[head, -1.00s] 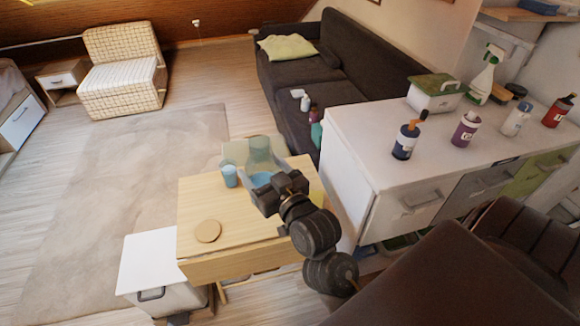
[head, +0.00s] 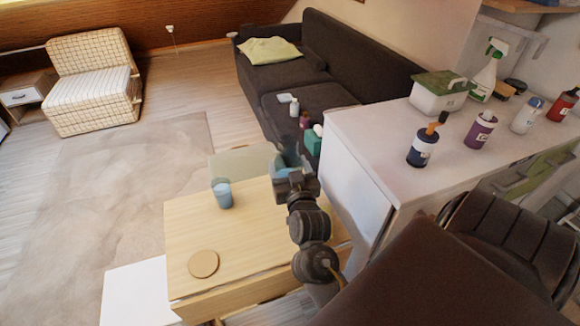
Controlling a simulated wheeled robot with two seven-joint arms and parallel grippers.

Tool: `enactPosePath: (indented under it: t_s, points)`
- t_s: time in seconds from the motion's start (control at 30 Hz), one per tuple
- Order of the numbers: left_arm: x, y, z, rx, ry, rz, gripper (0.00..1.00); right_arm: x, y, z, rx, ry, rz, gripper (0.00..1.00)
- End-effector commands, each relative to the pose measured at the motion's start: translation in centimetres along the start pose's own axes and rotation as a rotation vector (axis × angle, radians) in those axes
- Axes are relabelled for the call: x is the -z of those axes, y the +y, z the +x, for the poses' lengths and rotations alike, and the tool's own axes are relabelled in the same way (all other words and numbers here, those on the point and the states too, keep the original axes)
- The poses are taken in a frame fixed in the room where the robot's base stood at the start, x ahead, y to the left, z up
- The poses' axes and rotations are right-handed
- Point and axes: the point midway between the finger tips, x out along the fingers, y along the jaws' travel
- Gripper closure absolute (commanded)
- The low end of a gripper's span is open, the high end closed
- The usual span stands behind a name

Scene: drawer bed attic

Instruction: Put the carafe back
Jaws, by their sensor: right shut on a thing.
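The carafe (head: 288,160) is a clear, bluish vessel at the far right of the wooden table (head: 237,247), mostly hidden behind my right gripper (head: 292,178). My right gripper is shut on it. I cannot tell whether its base touches the table. A round tan coaster (head: 203,264) lies bare on the near left part of the table. A blue glass (head: 223,194) stands upright at the table's far left. My left gripper is not in view.
A white counter (head: 372,142) with several bottles and a green-lidded box (head: 440,92) stands right of the table. A white box top (head: 140,291) is at the table's left. A dark sofa (head: 295,85) is behind. The table's middle is clear.

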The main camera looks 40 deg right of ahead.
Motion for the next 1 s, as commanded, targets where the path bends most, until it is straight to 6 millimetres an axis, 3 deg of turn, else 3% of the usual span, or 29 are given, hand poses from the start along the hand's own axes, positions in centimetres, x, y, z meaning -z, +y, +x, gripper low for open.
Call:
enactPosePath:
  t_s: [0.1,0.27,0.37,0.67,0.8,1.0]
  points:
    - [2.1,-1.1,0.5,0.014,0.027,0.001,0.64,-0.8,1.1,0.3,-0.04,0.003,-0.003,0.6]
    - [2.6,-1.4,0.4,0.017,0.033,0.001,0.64,-1.0,1.4,0.8,-0.045,0.003,-0.006,0.6]
    - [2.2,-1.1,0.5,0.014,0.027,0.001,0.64,-1.6,1.7,2.2,-0.045,0.002,-0.009,0.6]
    - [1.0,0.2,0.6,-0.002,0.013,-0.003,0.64,-5.0,3.3,9.8,-0.045,0.001,-0.009,0.6]
    - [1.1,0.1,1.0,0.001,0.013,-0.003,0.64,-8.0,3.6,11.8,-0.044,0.0,-0.007,0.6]
    - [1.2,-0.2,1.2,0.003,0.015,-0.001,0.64,-9.9,3.9,13.4,-0.043,0.002,-0.004,0.6]
